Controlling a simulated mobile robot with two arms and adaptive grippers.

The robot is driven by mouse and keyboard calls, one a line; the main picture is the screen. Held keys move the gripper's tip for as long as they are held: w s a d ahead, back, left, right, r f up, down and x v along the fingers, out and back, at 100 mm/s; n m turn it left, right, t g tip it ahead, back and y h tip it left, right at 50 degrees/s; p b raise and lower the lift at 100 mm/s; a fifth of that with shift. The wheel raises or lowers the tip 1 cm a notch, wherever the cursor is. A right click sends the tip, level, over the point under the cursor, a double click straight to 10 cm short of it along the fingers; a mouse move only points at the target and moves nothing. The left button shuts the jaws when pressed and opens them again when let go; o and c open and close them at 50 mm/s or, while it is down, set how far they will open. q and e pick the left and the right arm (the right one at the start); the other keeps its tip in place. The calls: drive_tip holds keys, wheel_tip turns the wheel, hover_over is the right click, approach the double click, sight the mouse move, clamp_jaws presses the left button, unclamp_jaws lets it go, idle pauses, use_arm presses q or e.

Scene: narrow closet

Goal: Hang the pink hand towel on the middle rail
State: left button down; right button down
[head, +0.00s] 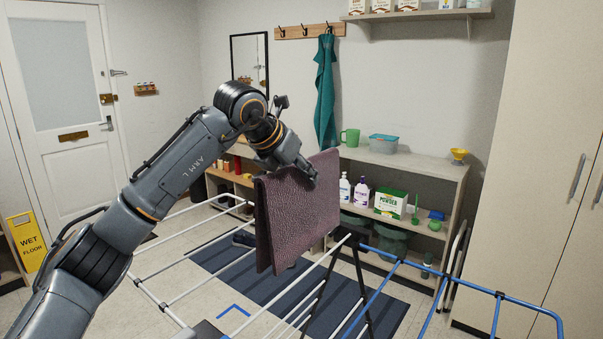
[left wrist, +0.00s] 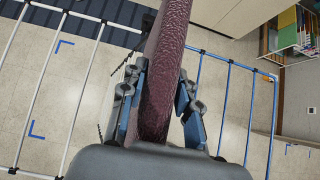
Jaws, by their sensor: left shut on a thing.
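A pink hand towel (head: 298,220), dull mauve in this light, hangs folded from my left gripper (head: 305,175) in the head view. In the left wrist view the towel (left wrist: 162,75) runs between the two fingers of the left gripper (left wrist: 158,110), which are shut on it. A drying rack with white rails (head: 208,253) on the left and blue rails (head: 405,262) on the right stands below. The towel is over the middle of the rack; I cannot tell whether it touches a rail. My right gripper is out of view.
A shelf unit (head: 420,168) with bottles and a powder box (head: 390,203) stands behind the rack. A teal towel (head: 325,85) hangs on a wall hook. A yellow wet-floor sign (head: 27,240) stands at the left. A tall cupboard (head: 535,150) stands at the right.

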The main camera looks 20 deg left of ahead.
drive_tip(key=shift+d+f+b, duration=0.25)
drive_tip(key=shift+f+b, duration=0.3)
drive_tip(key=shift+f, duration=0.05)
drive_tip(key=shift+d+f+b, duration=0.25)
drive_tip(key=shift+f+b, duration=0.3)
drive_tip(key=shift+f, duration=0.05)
